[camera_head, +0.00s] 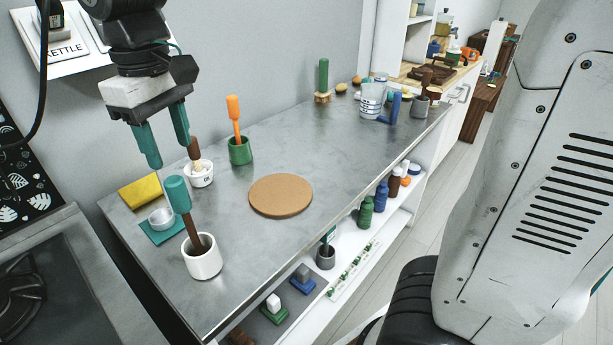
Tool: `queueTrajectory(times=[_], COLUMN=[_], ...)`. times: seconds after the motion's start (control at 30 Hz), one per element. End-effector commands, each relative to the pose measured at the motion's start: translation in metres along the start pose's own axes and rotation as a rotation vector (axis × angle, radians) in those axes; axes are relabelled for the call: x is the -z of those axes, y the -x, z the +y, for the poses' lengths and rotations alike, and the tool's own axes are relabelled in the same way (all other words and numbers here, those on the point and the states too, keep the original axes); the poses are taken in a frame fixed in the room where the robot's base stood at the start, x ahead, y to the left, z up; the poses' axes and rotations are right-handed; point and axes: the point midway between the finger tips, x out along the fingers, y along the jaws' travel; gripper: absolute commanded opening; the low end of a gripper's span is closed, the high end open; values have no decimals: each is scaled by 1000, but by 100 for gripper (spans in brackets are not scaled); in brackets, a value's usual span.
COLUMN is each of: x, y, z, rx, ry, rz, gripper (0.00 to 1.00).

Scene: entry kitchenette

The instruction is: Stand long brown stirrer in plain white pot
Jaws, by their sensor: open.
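The plain white pot (203,264) stands upright on the grey counter, near its front left. A long brown stirrer (191,228) with a thick teal upper end stands in it, leaning to the left; its lower end is hidden inside the pot. My gripper (169,156) is open, with its two teal fingers pointing down above the teal end. The fingers look apart from the stirrer, and nothing shows between them. A smaller white pot with a dark mark (199,178) stands behind, holding a shorter brown-headed tool (194,150).
A green pot (240,152) holds an orange spatula (234,112). A yellow sponge (140,191) and a small bowl on a teal mat (162,238) lie at left. A round cork mat (280,196) lies mid-counter. The counter right of the white pot is clear.

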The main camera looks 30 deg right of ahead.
Motion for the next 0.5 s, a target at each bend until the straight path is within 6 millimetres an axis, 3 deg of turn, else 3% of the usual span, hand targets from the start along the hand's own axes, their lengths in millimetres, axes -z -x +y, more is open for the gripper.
queueTrajectory(times=[0.17, 0.3, 0.4, 0.5], x=[-65, -144, -194, -232], y=[3, -7, -23, -39], z=[29, 48, 50, 48], rx=[-7, -18, -26, -33], ry=[-144, -324, -446, -546], rz=[28, 59, 77, 91], gripper=[50, 50, 50, 50])
